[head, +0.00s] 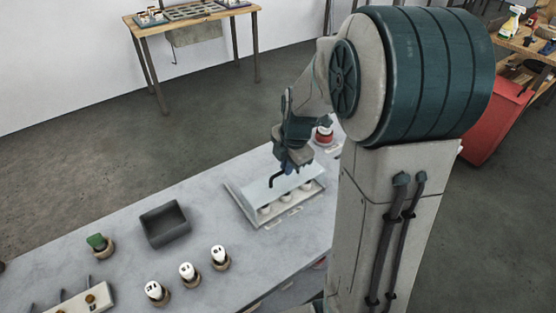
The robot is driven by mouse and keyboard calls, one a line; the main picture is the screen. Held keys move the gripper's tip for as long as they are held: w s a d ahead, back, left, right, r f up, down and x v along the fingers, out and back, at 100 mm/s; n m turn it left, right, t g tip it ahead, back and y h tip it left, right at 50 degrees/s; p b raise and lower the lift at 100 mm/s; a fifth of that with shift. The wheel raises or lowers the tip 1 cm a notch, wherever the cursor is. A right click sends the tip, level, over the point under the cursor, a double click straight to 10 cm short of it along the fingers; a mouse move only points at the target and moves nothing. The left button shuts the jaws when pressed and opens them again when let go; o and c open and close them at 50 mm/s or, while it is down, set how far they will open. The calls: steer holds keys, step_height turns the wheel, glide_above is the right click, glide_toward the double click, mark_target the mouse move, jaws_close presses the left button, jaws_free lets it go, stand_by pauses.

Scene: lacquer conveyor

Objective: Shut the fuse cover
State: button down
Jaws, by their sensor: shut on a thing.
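The fuse box (292,212) is a pale tray on the grey bench, with several round whitish fuses in a row inside. Its pale, see-through fuse cover (262,191) stands tilted up along the far side, so the fuses show from the front. My gripper (282,171) is above the cover, pointing down. It is shut on a black bent handle (274,181) that reaches down to the cover. The fingertips are small here, and the exact contact is hard to see.
A red-and-white button (324,136) stands behind the box. A dark empty bin (165,224), several white-topped pieces in round holders (187,272) and a green-topped piece (98,244) are to the left. The bench (215,195) between bin and box is clear.

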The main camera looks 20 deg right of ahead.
steer(key=shift+s+d, duration=0.1)
steer(key=shift+s, duration=0.15)
steer(key=c, duration=1.5)
jaws_free()
steer(key=shift+s, duration=0.1)
steer(key=shift+r, duration=0.55)
steer(key=r, duration=0.4)
steer(key=s+r, duration=0.1)
steer(key=r, duration=0.3)
steer(key=s+d+r, duration=0.1)
steer(key=r, duration=0.3)
steer(key=shift+s+r+b, duration=0.25)
steer(key=shift+b, duration=0.1)
